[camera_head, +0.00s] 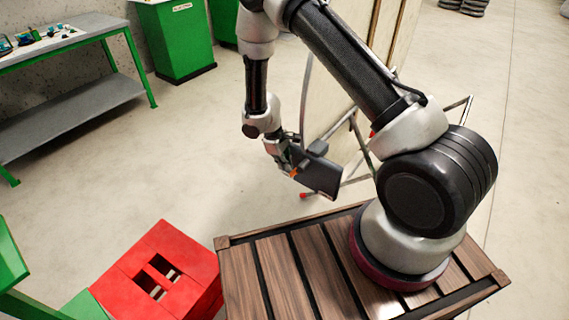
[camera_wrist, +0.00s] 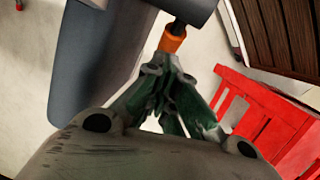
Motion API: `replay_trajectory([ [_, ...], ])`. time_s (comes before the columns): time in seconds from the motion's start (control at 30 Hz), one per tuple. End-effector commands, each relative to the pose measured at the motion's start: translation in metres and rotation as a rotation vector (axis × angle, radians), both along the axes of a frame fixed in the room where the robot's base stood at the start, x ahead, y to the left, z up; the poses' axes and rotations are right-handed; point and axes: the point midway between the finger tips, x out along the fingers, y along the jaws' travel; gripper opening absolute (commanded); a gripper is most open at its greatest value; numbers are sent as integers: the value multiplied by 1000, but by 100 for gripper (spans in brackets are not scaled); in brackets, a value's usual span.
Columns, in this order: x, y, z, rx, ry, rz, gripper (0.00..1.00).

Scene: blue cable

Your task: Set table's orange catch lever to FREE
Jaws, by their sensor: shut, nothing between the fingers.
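The orange catch lever (camera_wrist: 172,38) shows at the top of the wrist view, as a short orange sleeve on a dark pin. In the head view it is a small orange spot (camera_head: 293,172) beside a dark grey block (camera_head: 321,178). My gripper (camera_wrist: 170,66) is shut and empty, with its tips right at the lever's lower end; whether they touch it I cannot tell. In the head view my gripper (camera_head: 287,167) points down toward the lever. The table (camera_head: 336,95) appears as a pale upright panel with metal legs behind my arm. No FREE marking is legible.
A red crate-like stool (camera_head: 190,255) stands at lower left, also at right in the wrist view (camera_wrist: 262,125). A slatted wooden top (camera_head: 285,275) lies beneath my arm's base. A green workbench (camera_head: 75,40) and green bin (camera_head: 178,40) stand behind. Floor between is clear.

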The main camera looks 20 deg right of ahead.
Motion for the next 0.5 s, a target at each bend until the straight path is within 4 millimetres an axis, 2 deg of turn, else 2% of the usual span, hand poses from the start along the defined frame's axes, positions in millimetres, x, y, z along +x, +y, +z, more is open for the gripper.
replay_trajectory([
  [0.5,-2,-1,-6,-47,65,1,0],
])
